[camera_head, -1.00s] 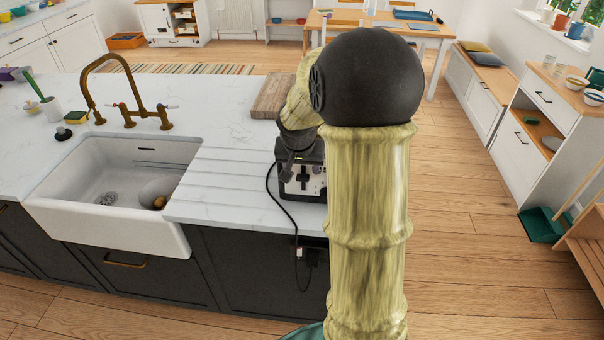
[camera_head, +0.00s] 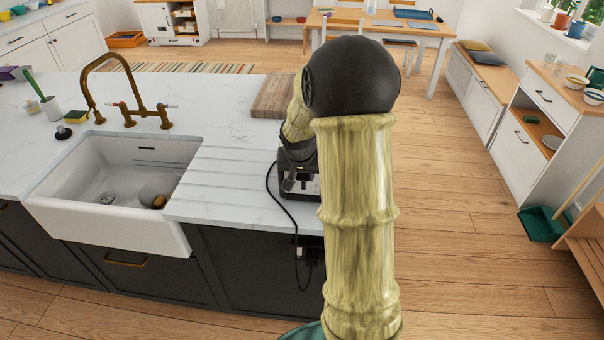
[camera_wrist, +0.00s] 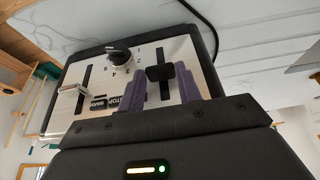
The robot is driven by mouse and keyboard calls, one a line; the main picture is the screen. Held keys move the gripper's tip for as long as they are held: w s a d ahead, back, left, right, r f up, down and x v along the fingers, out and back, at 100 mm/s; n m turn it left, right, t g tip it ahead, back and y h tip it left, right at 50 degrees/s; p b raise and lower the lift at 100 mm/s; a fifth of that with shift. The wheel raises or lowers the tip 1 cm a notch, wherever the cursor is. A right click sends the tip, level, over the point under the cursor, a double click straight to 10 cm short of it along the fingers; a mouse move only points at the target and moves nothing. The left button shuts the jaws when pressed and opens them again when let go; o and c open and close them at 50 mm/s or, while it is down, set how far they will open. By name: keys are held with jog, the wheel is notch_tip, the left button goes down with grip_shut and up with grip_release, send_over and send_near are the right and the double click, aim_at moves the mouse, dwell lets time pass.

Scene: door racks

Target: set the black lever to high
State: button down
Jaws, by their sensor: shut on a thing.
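A black toaster-like appliance (camera_head: 300,188) stands at the counter's right end in the head view, partly behind my arm. The wrist view shows its pale front panel (camera_wrist: 95,75) close up. The black lever (camera_wrist: 160,73) stands out from a dark upright slot on that panel. My gripper (camera_wrist: 160,86) has its purple fingers on either side of the black lever, shut on it. A silver lever (camera_wrist: 73,89) sits in another slot to the left. A black dial (camera_wrist: 119,55) with numbers lies between the slots, above buttons marked STOP and WARM. The fingertips are hidden in the head view.
A white sink (camera_head: 120,185) with a brass tap is set in the counter to the left. A wooden board (camera_head: 270,97) lies behind the appliance. A black cord (camera_head: 275,205) hangs from the appliance over the counter's front. Open floor lies right of my arm.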

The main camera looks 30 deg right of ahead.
jog(key=shift+w+r+p, duration=0.1)
jog(key=shift+r+p, duration=0.65)
jog(key=shift+r, duration=0.6)
jog(key=c, duration=1)
grip_release()
jog(key=shift+o, duration=0.2)
jog(key=shift+r, duration=0.1)
jog(key=b+v, duration=0.1)
jog(key=v, duration=1.6)
jog(key=shift+r, duration=0.2)
